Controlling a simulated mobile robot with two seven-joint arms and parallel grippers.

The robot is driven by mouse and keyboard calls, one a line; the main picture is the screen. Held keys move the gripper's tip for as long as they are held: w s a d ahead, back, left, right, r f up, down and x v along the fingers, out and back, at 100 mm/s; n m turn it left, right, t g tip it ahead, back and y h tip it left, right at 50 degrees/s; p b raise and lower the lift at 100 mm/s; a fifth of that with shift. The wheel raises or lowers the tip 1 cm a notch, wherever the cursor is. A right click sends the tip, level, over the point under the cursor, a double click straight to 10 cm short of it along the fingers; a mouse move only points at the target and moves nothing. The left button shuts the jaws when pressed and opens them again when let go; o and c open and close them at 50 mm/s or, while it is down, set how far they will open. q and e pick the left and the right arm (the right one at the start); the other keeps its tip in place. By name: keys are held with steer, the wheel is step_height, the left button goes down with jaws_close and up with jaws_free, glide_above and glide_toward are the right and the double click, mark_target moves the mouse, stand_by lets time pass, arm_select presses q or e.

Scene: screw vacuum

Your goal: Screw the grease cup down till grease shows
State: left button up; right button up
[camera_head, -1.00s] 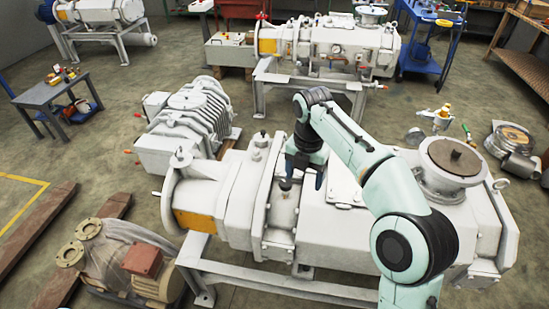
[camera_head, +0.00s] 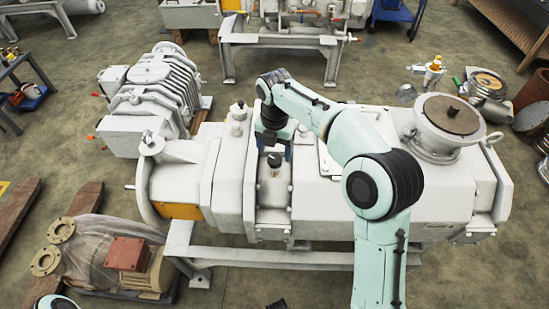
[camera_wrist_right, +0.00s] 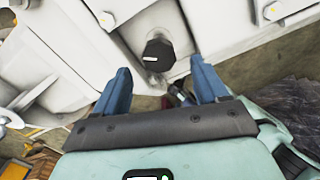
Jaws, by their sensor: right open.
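The grease cup appears as a dark capped knob (camera_head: 274,160) standing on top of the long white vacuum pump (camera_head: 340,205). In the right wrist view the dark six-sided cap (camera_wrist_right: 158,54) has a white mark on it and lies just beyond the fingertips, about midway between them. My right gripper (camera_head: 273,149) is above and around the cap, pointing down. Its blue fingers are apart, with visible gaps to the cap in the wrist view (camera_wrist_right: 161,78). No grease can be made out. My left gripper does not show.
A ribbed white pump unit (camera_head: 150,95) stands behind on the left. A wrapped pump with a red box (camera_head: 127,253) sits at front left. A round flange with a brown cover (camera_head: 450,115) rises from the pump's right end.

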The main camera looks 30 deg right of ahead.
mark_target(275, 159)
steer(key=shift+f, duration=1.7)
steer(key=c, duration=1.1)
steer(key=shift+o, duration=0.2)
steer(key=shift+r+m, duration=0.1)
steer(key=shift+m, duration=0.2)
